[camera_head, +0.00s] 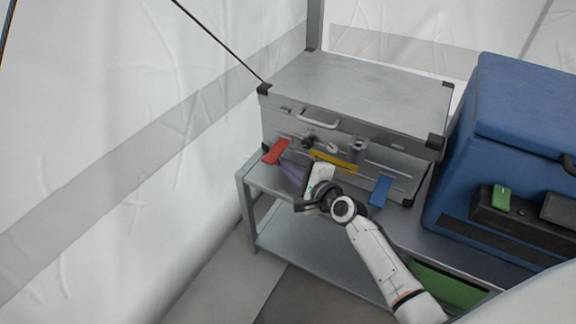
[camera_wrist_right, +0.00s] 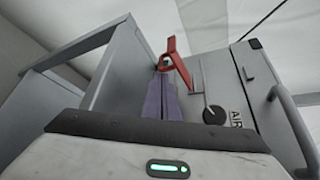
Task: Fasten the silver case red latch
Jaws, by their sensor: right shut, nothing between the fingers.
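The silver case (camera_head: 348,88) stands shut-lidded on a grey shelf. Its red latch (camera_head: 276,151) is at the left end of the front face and tilts outward from it, hanging below the lid seam. The red latch also shows in the right wrist view (camera_wrist_right: 177,60), with its ringed end near the purple fingertips. My right gripper (camera_head: 287,164) is shut and empty, just right of and below the red latch; in the wrist view its fingers (camera_wrist_right: 163,84) point at the latch. I cannot tell whether they touch it. My left gripper is not in view.
A yellow latch (camera_head: 334,162) and a blue latch (camera_head: 380,191) are farther right on the case front. A gauge and knob sit beside the red latch. A large blue box (camera_head: 520,110) stands at right. The grey shelf (camera_head: 275,182) extends below; tent wall is at left.

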